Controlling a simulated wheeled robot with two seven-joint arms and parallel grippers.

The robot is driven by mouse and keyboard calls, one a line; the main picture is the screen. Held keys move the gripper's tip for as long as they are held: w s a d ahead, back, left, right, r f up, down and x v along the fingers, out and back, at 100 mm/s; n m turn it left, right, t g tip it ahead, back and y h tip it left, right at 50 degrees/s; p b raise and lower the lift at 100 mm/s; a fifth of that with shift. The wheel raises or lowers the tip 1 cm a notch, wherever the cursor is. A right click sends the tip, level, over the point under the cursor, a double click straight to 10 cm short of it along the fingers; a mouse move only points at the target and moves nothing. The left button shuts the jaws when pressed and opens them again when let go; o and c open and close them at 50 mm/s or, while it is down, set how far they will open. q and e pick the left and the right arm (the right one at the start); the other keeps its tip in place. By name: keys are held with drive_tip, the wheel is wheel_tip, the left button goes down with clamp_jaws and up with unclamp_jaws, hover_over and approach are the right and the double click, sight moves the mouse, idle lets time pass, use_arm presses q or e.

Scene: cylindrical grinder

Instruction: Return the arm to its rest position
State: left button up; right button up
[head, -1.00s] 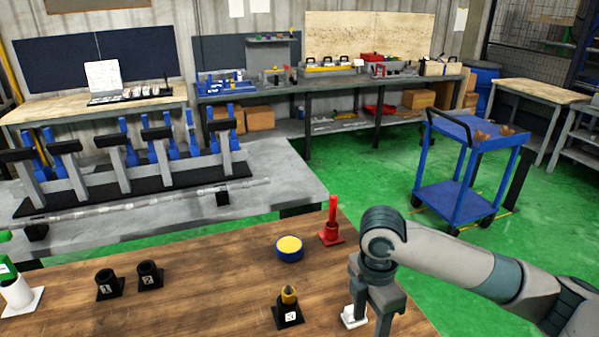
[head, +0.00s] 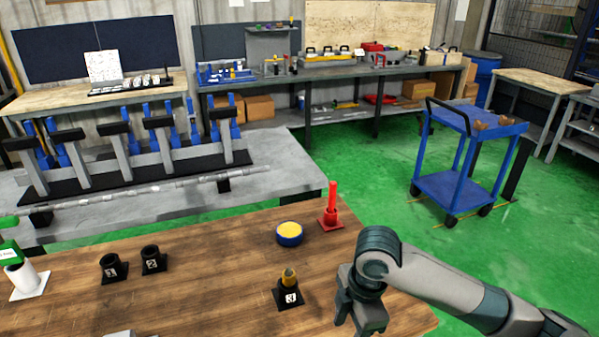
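My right arm (head: 455,285) reaches in from the right over the wooden table (head: 215,290). Its gripper (head: 355,318) points down near the table's right front edge. Its fingers look apart, with nothing seen between them. The black holder marked 3 (head: 288,296), with a yellowish piece standing in it, is to the left of the gripper and apart from it. My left gripper is not seen; a small grey shape shows at the bottom edge, too cut off to tell.
A red holder with a red rod (head: 331,210) and a blue-yellow round dish (head: 289,233) stand behind the gripper. Two black holders (head: 113,268) and a white holder (head: 27,280) with a green-topped piece are at left. A blue cart (head: 450,190) stands on open green floor.

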drive_tip(key=s+a+f+m+t+y, duration=0.2)
drive_tip(key=s+a+f+m+y, duration=0.2)
drive_tip(key=s+f+m, duration=0.45)
drive_tip(key=s+d+f+m+t+h, duration=0.1)
drive_tip(key=s+d+f+m+h, duration=0.3)
drive_tip(key=s+d, duration=0.35)
drive_tip(key=s+d+f+m+t+h, duration=0.1)
drive_tip(key=s+d+f+m, duration=0.3)
drive_tip(key=s+d+m, duration=0.4)
wheel_tip(320, 180, down, 30)
drive_tip(key=d+n+g+b, duration=0.1)
drive_tip(key=n+g+b, duration=0.1)
drive_tip(key=s+d+f+g+b, duration=0.1)
drive_tip(key=s+d+f+b, duration=0.1)
drive_tip(key=s+f, duration=1.6)
drive_tip(key=shift+d+f, duration=0.6)
drive_tip(key=shift+f, duration=0.3)
